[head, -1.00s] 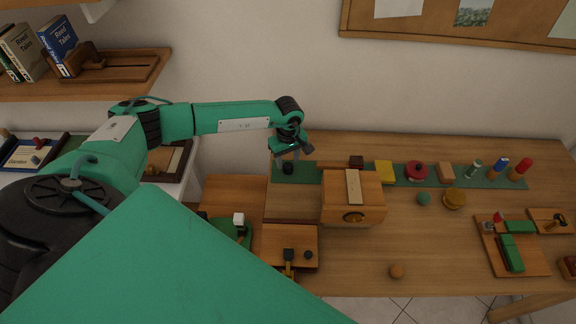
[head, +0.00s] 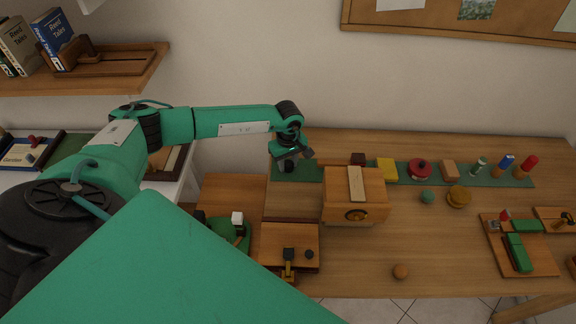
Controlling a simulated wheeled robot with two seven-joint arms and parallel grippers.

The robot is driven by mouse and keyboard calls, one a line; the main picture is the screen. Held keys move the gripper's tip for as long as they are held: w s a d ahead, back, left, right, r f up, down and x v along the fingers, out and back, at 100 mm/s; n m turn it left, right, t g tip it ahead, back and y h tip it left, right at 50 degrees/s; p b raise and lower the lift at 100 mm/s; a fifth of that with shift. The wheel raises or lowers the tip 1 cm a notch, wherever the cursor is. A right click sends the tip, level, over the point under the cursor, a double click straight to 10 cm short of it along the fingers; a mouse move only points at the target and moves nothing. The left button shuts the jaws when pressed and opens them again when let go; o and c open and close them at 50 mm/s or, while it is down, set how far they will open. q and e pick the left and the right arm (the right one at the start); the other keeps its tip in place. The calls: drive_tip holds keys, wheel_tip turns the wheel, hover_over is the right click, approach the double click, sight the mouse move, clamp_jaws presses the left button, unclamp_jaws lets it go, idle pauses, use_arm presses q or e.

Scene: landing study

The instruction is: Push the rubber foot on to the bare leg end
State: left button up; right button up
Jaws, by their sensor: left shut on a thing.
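My left gripper (head: 290,159) points down over the left end of the green mat strip (head: 305,172). It is shut on a small black piece, which looks like the rubber foot (head: 288,167); the fingers partly hide it. I cannot tell whether the foot still touches the mat. Left of the table's middle, a green piece (head: 224,229) with dark ends and a pale block-like end (head: 237,217) stands on a wooden surface. The pale end may be the bare leg end; my arm partly hides this area. My right gripper is out of view.
A wooden box (head: 370,207) with a round front knob stands right of the gripper. A lower wooden block (head: 275,241) bears a small black knob (head: 309,254). Several small items line the mat.

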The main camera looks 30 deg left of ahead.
use_arm(q)
drive_tip(key=shift+r+p, duration=0.8)
drive_tip(key=shift+r, duration=0.85)
drive_tip(key=shift+r+p, duration=0.4)
drive_tip(key=shift+r, duration=0.5)
